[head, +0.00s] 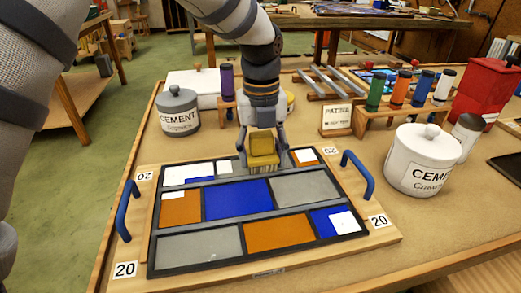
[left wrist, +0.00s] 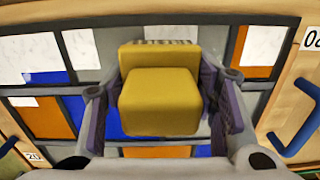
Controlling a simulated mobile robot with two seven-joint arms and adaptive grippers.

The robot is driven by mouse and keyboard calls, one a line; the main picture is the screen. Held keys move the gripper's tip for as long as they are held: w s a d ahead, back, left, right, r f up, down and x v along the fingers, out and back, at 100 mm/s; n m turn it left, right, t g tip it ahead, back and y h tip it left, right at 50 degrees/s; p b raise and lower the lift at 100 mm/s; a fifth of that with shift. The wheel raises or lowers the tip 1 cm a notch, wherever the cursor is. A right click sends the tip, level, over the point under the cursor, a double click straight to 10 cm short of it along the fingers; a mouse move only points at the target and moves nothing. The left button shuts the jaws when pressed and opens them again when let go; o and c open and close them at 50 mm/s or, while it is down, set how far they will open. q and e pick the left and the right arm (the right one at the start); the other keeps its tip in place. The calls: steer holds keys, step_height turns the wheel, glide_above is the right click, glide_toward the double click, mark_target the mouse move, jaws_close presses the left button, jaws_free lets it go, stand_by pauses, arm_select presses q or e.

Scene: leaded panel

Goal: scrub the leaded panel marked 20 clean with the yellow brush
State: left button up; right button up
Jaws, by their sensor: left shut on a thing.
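The leaded panel marked 20 (head: 238,262) lies flat on a wooden board, with blue, orange, grey and white panes between dark lead strips. White patches cover parts of several panes, including a back-left one (head: 188,173) and a front-right blue one (head: 343,221). My left gripper (head: 263,158) is shut on the yellow brush (head: 263,146), bristles down, over the panel's back middle. The left wrist view shows the brush block (left wrist: 160,100) between both fingers, hiding the panes beneath. I cannot tell whether the bristles touch the glass. My right gripper is not in view.
Blue handles (head: 127,211) and (head: 358,175) rise at the board's sides. A white cement jar (head: 422,170) stands close on the right, a grey cement jar (head: 179,112) at the back left. A wooden rack of coloured bottles (head: 400,119) stands behind right.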

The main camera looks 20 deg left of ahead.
mark_target(263, 139)
arm_select(q)
steer(key=shift+s+d, duration=0.4)
steer(key=shift+s, duration=0.2)
steer(key=shift+f, duration=0.1)
steer(key=shift+r, duration=3.1)
